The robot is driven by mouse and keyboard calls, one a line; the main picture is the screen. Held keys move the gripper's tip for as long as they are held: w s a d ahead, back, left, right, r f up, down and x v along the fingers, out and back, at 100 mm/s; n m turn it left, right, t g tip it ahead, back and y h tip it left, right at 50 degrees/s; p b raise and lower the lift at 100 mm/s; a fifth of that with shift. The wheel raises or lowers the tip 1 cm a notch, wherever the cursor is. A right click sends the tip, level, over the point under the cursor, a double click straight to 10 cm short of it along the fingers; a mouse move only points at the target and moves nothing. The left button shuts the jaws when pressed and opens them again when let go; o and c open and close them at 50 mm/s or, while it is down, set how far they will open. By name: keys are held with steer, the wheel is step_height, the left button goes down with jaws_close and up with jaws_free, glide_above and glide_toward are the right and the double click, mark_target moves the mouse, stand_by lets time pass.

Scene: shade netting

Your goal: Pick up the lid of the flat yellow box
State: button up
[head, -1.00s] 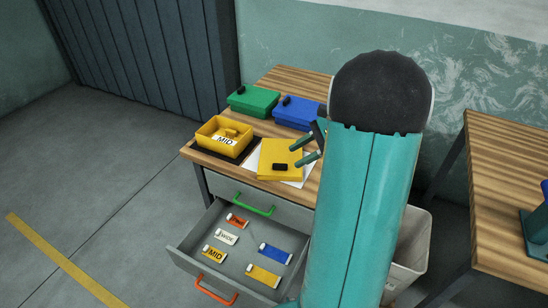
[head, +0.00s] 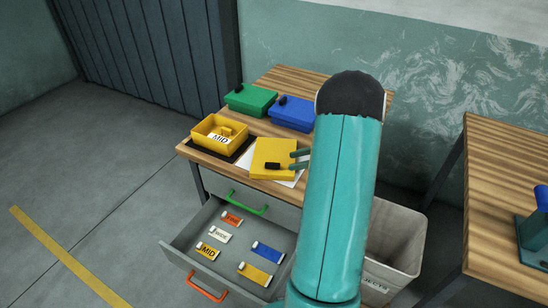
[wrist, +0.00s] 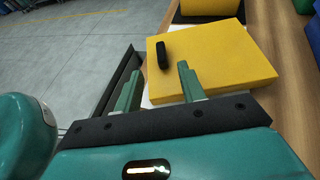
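The yellow lid (head: 272,155) lies flat on white paper on the wooden desk, with a black handle (head: 272,166) near its front edge. In the wrist view the lid (wrist: 220,65) is ahead of my gripper, its black handle (wrist: 162,55) standing up beyond and between the fingertips. My gripper (wrist: 157,80) is open and empty, its two green fingers apart, short of the handle. In the head view my gripper (head: 299,160) is at the lid's right side, partly hidden by my arm. The open yellow box (head: 220,134) with a MID label stands left of the lid on a dark mat.
A green box (head: 251,99) and a blue box (head: 293,113) stand behind. Below, an open drawer (head: 180,247) holds several labelled tags. A grey bin (head: 397,237) stands right of the desk. Another wooden table (head: 505,190) is at the far right.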

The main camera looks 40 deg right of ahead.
mark_target(277, 164)
steer(key=x, duration=0.7)
steer(key=shift+w+d+f, duration=0.1)
steer(key=shift+w, duration=0.05)
jaws_close()
